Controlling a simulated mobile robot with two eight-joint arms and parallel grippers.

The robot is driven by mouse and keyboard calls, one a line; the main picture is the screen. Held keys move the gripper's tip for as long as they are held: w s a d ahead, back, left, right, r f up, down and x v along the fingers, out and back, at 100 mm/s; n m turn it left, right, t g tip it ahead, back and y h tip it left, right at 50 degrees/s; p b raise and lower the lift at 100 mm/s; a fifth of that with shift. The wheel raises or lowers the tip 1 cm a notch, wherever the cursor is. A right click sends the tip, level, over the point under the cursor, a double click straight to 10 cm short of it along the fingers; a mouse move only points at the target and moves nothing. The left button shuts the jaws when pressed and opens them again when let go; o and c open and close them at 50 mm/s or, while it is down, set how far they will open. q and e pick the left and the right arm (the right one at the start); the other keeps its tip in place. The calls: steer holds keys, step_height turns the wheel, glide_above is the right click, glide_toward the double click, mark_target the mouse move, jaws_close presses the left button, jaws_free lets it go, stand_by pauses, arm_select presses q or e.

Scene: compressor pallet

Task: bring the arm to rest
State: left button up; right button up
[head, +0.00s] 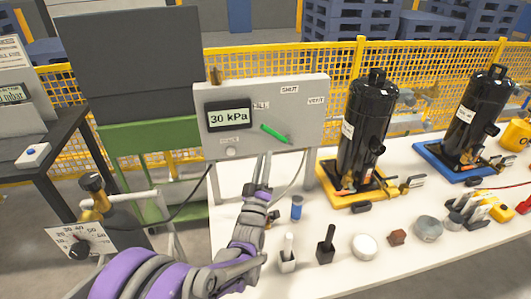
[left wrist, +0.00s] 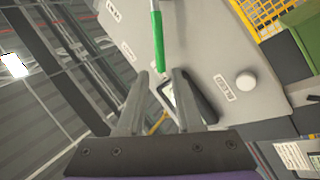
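My left gripper (head: 264,160) is raised in front of the grey gauge panel (head: 302,95), just below its green lever (head: 273,133). In the left wrist view the two fingers (left wrist: 160,76) are parted with nothing between them. The green lever (left wrist: 157,42) lies beyond the fingertips, apart from them. The panel display (head: 229,116) reads 30 kPa, and the lever slants down to the right, between the SHUT and VENT labels. My right gripper is in neither view.
The white table holds two black compressors (head: 366,130) (head: 478,115) on yellow and blue trays. A blue cylinder (head: 297,207), a black-handled tool (head: 326,245), a white puck (head: 364,247) and other small parts lie near the arm.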

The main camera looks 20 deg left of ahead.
arm_select(q)
steer(key=shift+s, duration=0.1)
stand_by(0.4)
steer(key=s+d+f+m+g+h+p, duration=0.1)
steer(key=s+g, duration=0.4)
steer(key=s, duration=0.5)
steer(key=s+d+f+m+g+h+p, duration=0.2)
steer(key=s+f+m+g, duration=0.3)
steer(key=s, duration=0.6)
steer(key=s+d+f+m+g+h+p, duration=0.1)
steer(key=s+d+f+m+g+p, duration=0.2)
steer(key=s+g, duration=0.4)
steer(key=s+f+m, duration=0.1)
steer(key=s+m, duration=0.1)
steer(key=s, duration=0.2)
steer(key=shift+s+d+p, duration=0.25)
steer(key=shift+d+p, duration=0.1)
steer(key=shift+d, duration=0.05)
steer(key=shift+f, duration=0.1)
stand_by(2.2)
